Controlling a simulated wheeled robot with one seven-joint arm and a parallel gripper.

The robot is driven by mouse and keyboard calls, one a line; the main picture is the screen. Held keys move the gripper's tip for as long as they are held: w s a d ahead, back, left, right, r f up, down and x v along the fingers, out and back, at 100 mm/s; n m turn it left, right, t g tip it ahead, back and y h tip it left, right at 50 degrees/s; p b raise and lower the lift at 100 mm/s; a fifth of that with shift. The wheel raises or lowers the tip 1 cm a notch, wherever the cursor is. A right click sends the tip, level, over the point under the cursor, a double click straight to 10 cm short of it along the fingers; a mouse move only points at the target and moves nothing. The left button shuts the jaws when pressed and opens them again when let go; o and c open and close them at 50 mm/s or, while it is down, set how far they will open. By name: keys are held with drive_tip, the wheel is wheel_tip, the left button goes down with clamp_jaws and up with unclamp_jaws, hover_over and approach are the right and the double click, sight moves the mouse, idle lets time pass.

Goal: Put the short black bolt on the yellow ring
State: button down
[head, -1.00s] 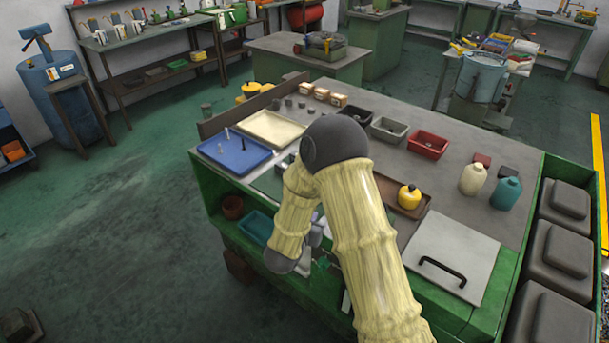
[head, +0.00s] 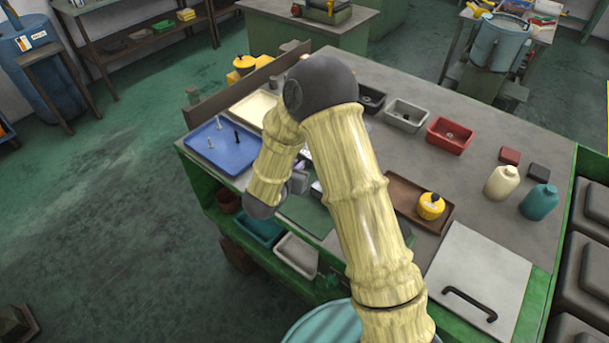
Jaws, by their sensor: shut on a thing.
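A blue tray (head: 226,152) at the left of the bench holds two pale upright bolts (head: 210,144) and a black upright bolt (head: 237,137); I cannot tell whether it is the short one. My gripper (head: 299,183) shows only as a small grey part between my arm links, over the front of the bench near a green mat (head: 308,216). Its fingertips are hidden. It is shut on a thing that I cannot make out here. No yellow ring can be made out; my arm covers much of the bench's middle.
A cream tray (head: 252,108) lies behind the blue one. Dark, grey (head: 405,115) and red (head: 450,135) bins stand at the back. A brown tray (head: 405,194) with a yellow container (head: 431,206), two bottles (head: 502,182) and a handled grey panel (head: 478,270) are right. Bare bench lies between.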

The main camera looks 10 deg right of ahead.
drive_tip(key=p, duration=0.1)
hover_over(298, 198)
wheel_tip(298, 198, down, 5)
drive_tip(key=shift+w+r, duration=0.1)
drive_tip(key=shift+w, duration=0.05)
drive_tip(key=shift+d+f, duration=0.1)
drive_tip(key=shift+f, duration=0.3)
drive_tip(key=shift+a, duration=0.2)
drive_tip(key=shift+s+f, duration=0.15)
drive_tip(key=shift+s, duration=0.05)
drive_tip(key=shift+f+p, duration=0.65)
drive_tip(key=shift+f, duration=1.25)
